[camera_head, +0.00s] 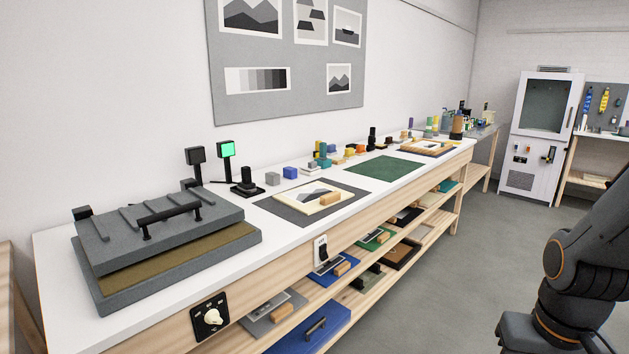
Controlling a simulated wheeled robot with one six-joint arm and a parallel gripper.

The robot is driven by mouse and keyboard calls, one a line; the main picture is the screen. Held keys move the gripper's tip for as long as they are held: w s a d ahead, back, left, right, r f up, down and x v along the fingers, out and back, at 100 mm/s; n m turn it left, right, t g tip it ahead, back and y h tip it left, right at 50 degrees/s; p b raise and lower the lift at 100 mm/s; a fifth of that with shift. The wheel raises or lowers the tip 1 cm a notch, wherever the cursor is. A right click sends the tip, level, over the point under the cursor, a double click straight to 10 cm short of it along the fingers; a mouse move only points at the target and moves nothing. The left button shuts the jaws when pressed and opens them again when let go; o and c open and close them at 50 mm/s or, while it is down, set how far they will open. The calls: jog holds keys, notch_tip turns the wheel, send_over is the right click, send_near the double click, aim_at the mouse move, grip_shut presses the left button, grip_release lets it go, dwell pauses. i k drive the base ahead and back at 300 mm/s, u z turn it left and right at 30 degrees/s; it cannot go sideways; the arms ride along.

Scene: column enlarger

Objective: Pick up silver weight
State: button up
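A small light grey block (272,179) stands on the white bench top, behind the mat with the mountain print. It may be the silver weight, but it is too small in the picture to be sure. A blue block (290,173) stands just to its right, and a black knobbed object (246,181) to its left. Only dark links of my own arm show at the lower right, well away from the bench. My gripper is out of view.
The long bench (290,237) carries a large grey press (160,235) at its left, a dark mat with a print (300,203) and a green mat (384,168). Several coloured blocks stand along the wall. Shelves below hold trays. The grey floor (430,270) at right is clear.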

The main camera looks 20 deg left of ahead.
aim_at(273, 178)
jog(key=z, duration=0.55)
jog(key=i, duration=2.2)
jog(key=u, duration=1.25)
jog(key=i, duration=0.8)
jog(key=u, duration=0.8)
